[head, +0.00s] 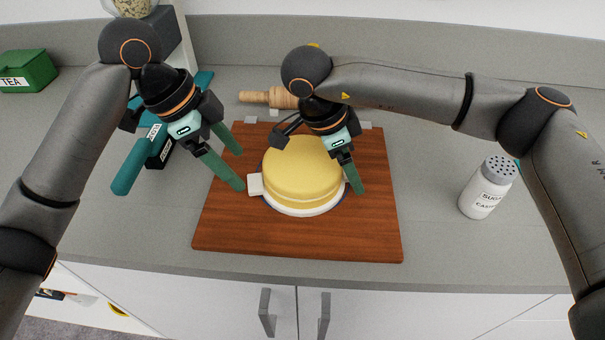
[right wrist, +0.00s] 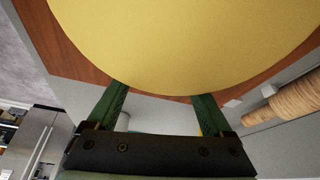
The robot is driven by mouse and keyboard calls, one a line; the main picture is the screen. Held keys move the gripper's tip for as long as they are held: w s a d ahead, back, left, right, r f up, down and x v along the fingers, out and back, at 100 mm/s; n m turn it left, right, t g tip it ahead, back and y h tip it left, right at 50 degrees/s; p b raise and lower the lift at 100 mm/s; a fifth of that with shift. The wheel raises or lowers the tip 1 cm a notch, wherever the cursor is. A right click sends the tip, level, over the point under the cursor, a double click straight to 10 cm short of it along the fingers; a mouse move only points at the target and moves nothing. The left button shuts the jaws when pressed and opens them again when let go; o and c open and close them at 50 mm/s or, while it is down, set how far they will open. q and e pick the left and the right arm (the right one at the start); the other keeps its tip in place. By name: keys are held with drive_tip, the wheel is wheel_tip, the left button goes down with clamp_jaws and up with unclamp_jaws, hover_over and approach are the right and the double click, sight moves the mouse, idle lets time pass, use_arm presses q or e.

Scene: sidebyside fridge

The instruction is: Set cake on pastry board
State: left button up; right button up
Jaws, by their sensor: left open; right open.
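The round yellow cake (head: 302,167) sits on a white dish with a dark rim (head: 297,212), over the middle of the wooden pastry board (head: 230,228). The dish has a white handle (head: 255,184) on its left. My left gripper (head: 242,171) is open and empty, its fingers just left of the cake near that handle. My right gripper (head: 355,190) is at the cake's right edge, one finger largely hiding the other there. In the right wrist view its fingers (right wrist: 160,92) are apart, beside the cake's edge (right wrist: 185,45), with nothing seen clamped. Contact cannot be told.
A sugar shaker (head: 487,187) stands to the right. A teal-handled item (head: 133,165) lies to the left, and a green tea box (head: 27,72) is at the far left.

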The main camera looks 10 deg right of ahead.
use_arm(q)
drive_tip(key=v, duration=0.6)
use_arm(e)
drive_tip(key=v, duration=1.2)
